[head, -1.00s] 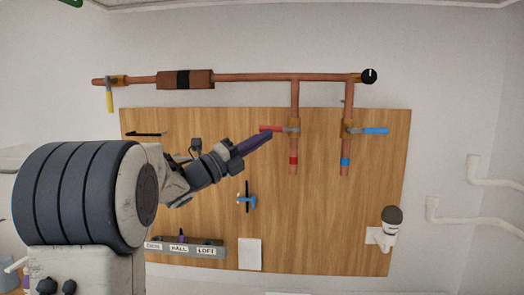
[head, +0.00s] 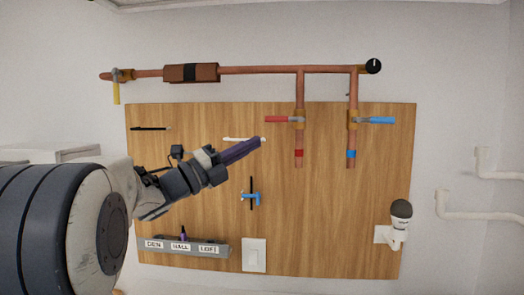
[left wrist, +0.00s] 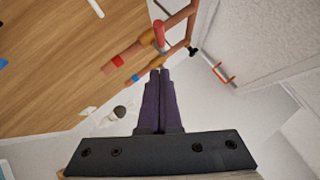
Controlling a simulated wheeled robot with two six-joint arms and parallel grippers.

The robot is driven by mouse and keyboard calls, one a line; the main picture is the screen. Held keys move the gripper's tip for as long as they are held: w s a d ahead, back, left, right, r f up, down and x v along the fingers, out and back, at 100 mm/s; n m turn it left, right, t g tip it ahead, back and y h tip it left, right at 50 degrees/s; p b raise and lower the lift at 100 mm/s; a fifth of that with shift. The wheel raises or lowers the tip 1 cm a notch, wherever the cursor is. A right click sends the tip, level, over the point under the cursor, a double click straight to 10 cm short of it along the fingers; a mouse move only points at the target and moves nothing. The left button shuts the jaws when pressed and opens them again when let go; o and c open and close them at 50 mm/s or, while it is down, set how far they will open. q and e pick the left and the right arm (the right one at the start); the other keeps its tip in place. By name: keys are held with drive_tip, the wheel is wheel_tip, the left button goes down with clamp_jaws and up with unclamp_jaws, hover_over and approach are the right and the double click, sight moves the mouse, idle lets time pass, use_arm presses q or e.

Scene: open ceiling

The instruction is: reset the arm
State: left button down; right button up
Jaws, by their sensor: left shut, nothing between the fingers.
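My left gripper (head: 256,145) is in front of the wooden board (head: 330,220) in the head view, its purple fingers pointing right and slightly up. In the left wrist view its two fingers (left wrist: 159,75) lie side by side, shut with nothing between them. The fingertips are left of and below the red valve handle (head: 283,119) in the head view and look apart from it. The handle also shows in the left wrist view (left wrist: 159,33). My right gripper is in neither view.
Copper pipes (head: 250,70) run above the board, with a blue valve handle (head: 376,120) and a yellow one (head: 116,92). A labelled grey rail (head: 215,247), a white switch (head: 254,255), a blue valve or tap (head: 250,197) and a lamp (head: 400,220) are on the board.

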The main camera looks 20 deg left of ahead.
use_arm(q)
drive_tip(key=d+b+v, duration=0.1)
drive_tip(key=b+v, duration=0.1)
drive_tip(key=v, duration=0.3)
drive_tip(key=w+d+f+n+y, duration=0.7)
drive_tip(key=f+n+y, duration=0.25)
drive_tip(key=n, duration=0.45)
drive_tip(key=s+d+f+n+g, duration=0.25)
drive_tip(key=d+f+n, duration=0.3)
drive_tip(key=f, duration=0.45)
drive_tip(key=s+d+f+n+g+y, duration=0.1)
drive_tip(key=s+d+f+g, duration=0.3)
drive_tip(key=s+f, duration=0.15)
drive_tip(key=s+d+f+n+g, duration=0.1)
drive_tip(key=s+d+f+g, duration=0.3)
drive_tip(key=f, duration=0.3)
drive_tip(key=s+f+g, duration=0.3)
drive_tip(key=s+f, duration=0.1)
drive_tip(key=s, duration=0.7)
drive_tip(key=s+d+f+n+g+y, duration=0.1)
drive_tip(key=s+f+g, duration=0.3)
drive_tip(key=s, duration=0.7)
drive_tip(key=shift+d, duration=0.2)
drive_tip(key=shift+w+n+g+y, duration=0.15)
drive_tip(key=shift+n+g+y, duration=0.1)
